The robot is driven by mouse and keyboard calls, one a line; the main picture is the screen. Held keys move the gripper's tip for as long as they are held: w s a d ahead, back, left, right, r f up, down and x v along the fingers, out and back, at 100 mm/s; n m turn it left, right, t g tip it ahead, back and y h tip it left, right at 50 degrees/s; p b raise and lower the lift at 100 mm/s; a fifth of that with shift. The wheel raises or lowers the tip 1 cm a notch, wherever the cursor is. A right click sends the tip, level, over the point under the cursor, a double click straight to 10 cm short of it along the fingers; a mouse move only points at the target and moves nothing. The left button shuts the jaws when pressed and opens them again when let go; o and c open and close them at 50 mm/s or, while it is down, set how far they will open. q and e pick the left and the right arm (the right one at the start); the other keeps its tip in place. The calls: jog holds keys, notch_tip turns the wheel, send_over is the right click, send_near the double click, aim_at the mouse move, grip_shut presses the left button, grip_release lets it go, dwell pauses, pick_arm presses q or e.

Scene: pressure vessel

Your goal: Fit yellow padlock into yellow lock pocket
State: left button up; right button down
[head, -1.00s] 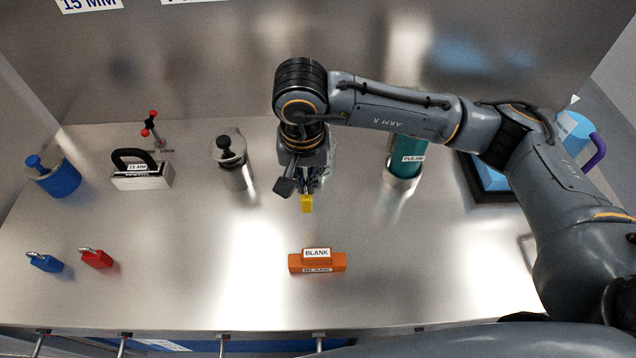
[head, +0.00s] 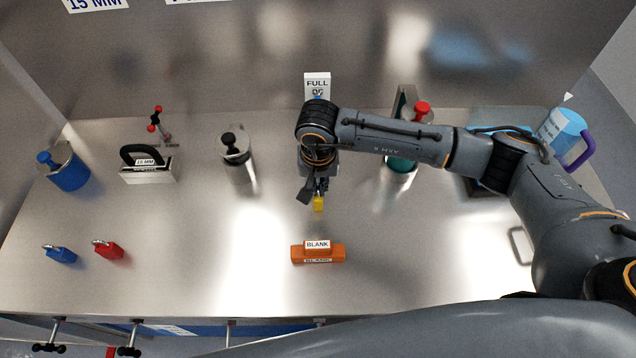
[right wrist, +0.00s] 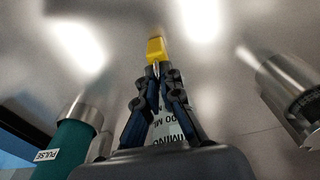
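The yellow padlock (head: 318,203) is held by my right gripper (head: 320,187) above the steel bench, behind the orange block. In the right wrist view the yellow padlock (right wrist: 157,50) sits at the tips of the closed fingers (right wrist: 157,75), which grip it near its shackle. I cannot make out a yellow lock pocket in either view. My left gripper is not in view.
A blue padlock (head: 60,254) and a red padlock (head: 108,250) lie at the left front of the bench (head: 200,285). An orange block labelled BLANK (head: 318,254) lies in front of the right gripper. A metal cylinder (head: 238,160) stands left of it. The front middle-left is clear.

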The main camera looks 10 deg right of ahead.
jog(key=shift+f, duration=0.15)
jog(key=c, duration=1.5)
grip_release()
